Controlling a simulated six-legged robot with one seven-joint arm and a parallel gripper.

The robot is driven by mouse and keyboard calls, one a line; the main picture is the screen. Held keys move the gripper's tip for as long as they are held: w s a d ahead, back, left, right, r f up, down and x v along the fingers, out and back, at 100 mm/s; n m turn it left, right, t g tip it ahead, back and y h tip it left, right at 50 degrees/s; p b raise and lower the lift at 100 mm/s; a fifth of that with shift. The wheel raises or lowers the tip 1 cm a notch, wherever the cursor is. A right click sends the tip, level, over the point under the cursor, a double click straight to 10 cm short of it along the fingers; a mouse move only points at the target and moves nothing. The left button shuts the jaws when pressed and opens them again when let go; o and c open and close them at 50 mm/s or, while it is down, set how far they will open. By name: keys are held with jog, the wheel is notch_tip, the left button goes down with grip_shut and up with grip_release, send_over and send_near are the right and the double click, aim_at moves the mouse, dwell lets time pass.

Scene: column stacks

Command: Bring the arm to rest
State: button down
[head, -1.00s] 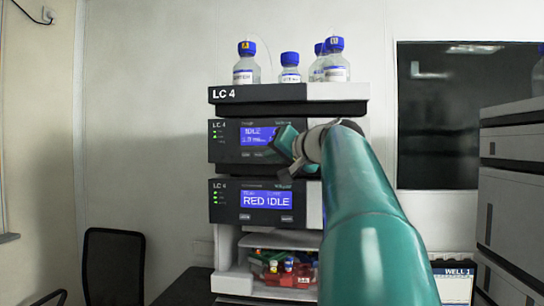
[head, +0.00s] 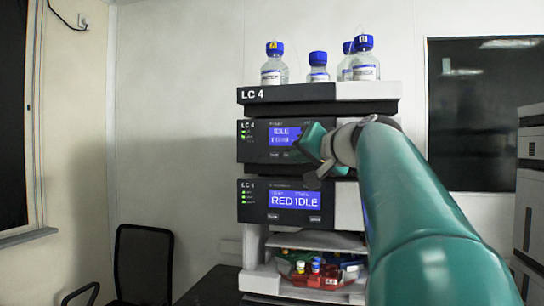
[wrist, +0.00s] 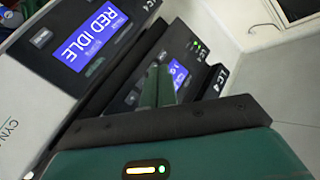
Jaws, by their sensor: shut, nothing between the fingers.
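My arm (head: 415,205) is teal and reaches in from the lower right of the head view. Its gripper (head: 311,146) is in front of the upper LC 4 module, partly covering its screen. The wrist view shows the two green fingers (wrist: 159,86) together, with nothing between them. The gripper looks clear of the instrument, but the exact gap cannot be told.
The LC 4 stack (head: 275,205) stands ahead, its lower screen reading RED IDLE. Several blue-capped bottles (head: 318,68) stand on top. An open bay below holds a red rack (head: 318,279) with vials. A black chair (head: 143,262) is at left; a grey cabinet (head: 530,200) at right.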

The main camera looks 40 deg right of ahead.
dwell(0.5)
jog(key=s+a+f+n+g+y, duration=0.1)
jog(key=a+f+n+g+y, duration=0.3)
jog(key=a+f, duration=1.6)
jog(key=s+a+f+n+g+h, duration=0.1)
jog(key=s+a+f, duration=0.4)
jog(key=f, duration=0.7)
jog(key=s+a+f+n+g+h, duration=0.1)
jog(key=s+a+f+n+g, duration=0.2)
jog(key=s+a+f+g, duration=0.2)
jog(key=s+f, duration=0.3)
jog(key=f, duration=0.4)
jog(key=shift+s+n+g, duration=0.3)
jog(key=shift+n, duration=0.1)
jog(key=shift+r, duration=0.1)
